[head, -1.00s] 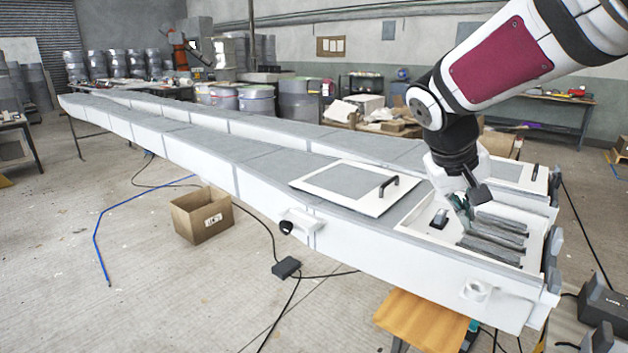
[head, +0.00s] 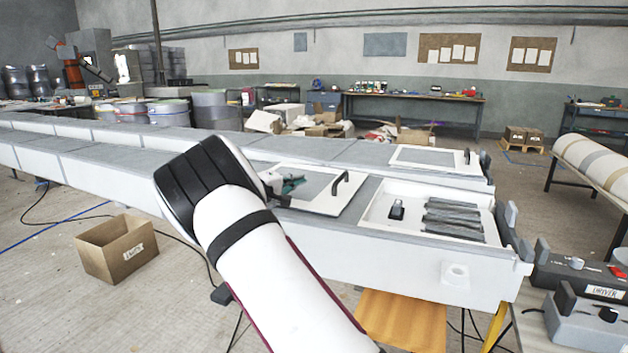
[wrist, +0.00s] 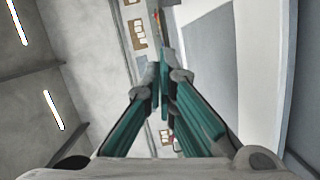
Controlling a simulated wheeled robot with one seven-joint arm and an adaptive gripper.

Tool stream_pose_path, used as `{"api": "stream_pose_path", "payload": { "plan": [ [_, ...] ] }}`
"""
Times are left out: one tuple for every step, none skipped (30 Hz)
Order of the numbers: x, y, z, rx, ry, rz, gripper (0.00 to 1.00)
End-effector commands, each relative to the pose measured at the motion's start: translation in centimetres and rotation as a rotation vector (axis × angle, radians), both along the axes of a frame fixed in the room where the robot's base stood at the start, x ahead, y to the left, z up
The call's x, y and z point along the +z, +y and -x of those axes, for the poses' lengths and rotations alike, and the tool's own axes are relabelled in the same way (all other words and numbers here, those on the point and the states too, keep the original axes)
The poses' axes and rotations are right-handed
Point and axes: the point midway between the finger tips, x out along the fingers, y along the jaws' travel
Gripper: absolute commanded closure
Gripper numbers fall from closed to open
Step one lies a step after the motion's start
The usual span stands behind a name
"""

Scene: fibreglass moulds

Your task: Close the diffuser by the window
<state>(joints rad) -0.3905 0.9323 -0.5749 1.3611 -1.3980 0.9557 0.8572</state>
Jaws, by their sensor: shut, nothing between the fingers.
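Nothing in view is clearly a window, and I cannot tell which part is called the diffuser. On the near long white mould, an open white-walled compartment (head: 375,214) shows several dark grey slats (head: 452,220) and a small black block (head: 397,209). A white-framed grey panel (head: 308,204) with a black upright handle (head: 340,190) lies flat left of it. My gripper (head: 292,185), with teal fingers, is over this panel, left of the handle, and partly hidden by my arm. In the wrist view my gripper (wrist: 164,78) is shut and empty, beside a white-edged grey surface (wrist: 210,70).
The far mould carries another white-framed panel (head: 425,158) with a handle, lying flat. A cardboard box (head: 117,248) stands on the floor at left. A wooden stool (head: 402,318) stands in front; grey cases (head: 585,275) sit at right. Cables run over the floor.

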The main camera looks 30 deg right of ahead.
Motion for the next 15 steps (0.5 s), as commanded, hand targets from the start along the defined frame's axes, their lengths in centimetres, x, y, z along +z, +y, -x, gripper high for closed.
{"api": "stream_pose_path", "payload": {
  "plan": [
    [-0.1,0.0,-0.3,0.005,-0.001,0.011,1.0],
    [-0.2,0.0,-0.5,0.007,-0.001,0.014,1.0],
    [-0.2,-0.2,-0.6,0.008,-0.001,0.017,1.0],
    [-0.2,-0.4,-0.7,0.007,-0.001,0.017,1.0],
    [-0.2,-0.7,-0.8,0.007,-0.002,0.016,1.0],
    [-0.2,-1.1,-0.9,0.006,-0.002,0.016,1.0],
    [-0.2,-1.5,-1.1,0.007,-0.003,0.015,1.0],
    [-0.2,-1.9,-1.3,0.007,-0.003,0.015,1.0],
    [-0.3,-2.6,-1.5,0.005,-0.002,0.014,1.0],
    [-0.3,-3.1,-1.7,0.005,-0.001,0.015,1.0],
    [-0.4,-3.6,-2.0,0.005,-0.001,0.015,1.0],
    [-0.5,-4.4,-2.3,0.005,-0.001,0.014,1.0],
    [-0.5,-4.8,-2.5,0.006,-0.002,0.014,1.0],
    [-0.5,-5.3,-2.7,0.005,-0.002,0.014,1.0],
    [-0.5,-5.9,-3.0,0.005,-0.003,0.013,1.0]
  ]
}}
